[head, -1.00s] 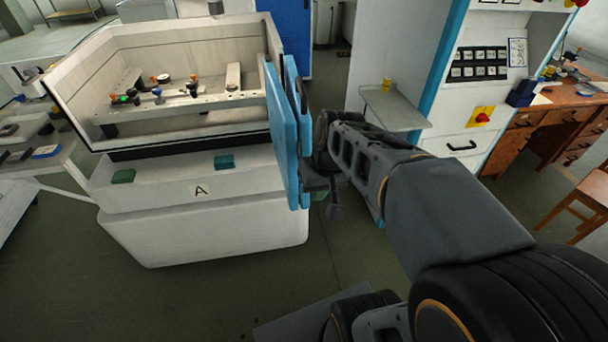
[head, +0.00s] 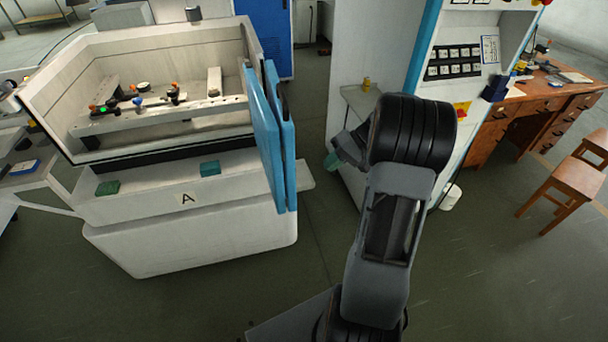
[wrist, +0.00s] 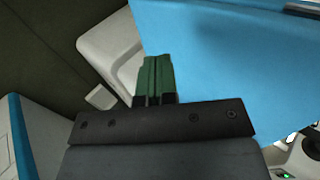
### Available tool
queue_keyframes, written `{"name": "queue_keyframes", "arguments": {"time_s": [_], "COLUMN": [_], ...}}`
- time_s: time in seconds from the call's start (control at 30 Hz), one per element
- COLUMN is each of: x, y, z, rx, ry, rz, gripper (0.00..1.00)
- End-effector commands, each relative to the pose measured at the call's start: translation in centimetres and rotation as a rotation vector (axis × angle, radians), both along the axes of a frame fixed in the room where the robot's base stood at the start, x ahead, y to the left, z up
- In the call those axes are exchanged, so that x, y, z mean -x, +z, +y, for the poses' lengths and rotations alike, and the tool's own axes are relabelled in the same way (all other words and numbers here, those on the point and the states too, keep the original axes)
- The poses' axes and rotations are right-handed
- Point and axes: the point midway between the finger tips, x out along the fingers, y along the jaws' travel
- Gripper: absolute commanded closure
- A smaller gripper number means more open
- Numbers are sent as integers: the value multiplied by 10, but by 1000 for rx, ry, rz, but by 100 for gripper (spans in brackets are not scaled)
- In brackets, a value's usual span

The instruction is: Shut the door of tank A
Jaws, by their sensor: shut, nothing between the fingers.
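Tank A (head: 65,96) is the white open-fronted tank at the left, above a base marked with the letter A (head: 187,199). Its blue door (head: 263,135) stands open at the tank's right end, swung out toward me. My gripper (head: 334,161) is right of the door and apart from it, partly hidden behind my wrist in the head view. In the wrist view my gripper (wrist: 154,62) shows green fingers shut together with nothing between them. The blue door (wrist: 225,60) fills the upper right there, beyond the fingertips.
Inside the tank a work beam (head: 165,120) carries several small fixtures. Dark floor (head: 305,225) is clear between tank and cabinet.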

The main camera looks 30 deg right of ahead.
Motion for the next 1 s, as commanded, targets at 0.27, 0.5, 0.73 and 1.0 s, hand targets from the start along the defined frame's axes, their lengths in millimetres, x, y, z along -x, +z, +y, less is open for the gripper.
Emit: {"name": "queue_keyframes", "arguments": {"time_s": [0.27,0.5,0.73,1.0], "x": [-9,-16,-19,-20], "y": [-34,-35,-36,-36], "z": [38,65,76,77], "rx": [-1,1,2,2], "ry": [2,1,0,-1], "rz": [5,1,2,1], "gripper": [100,100,100,100]}}
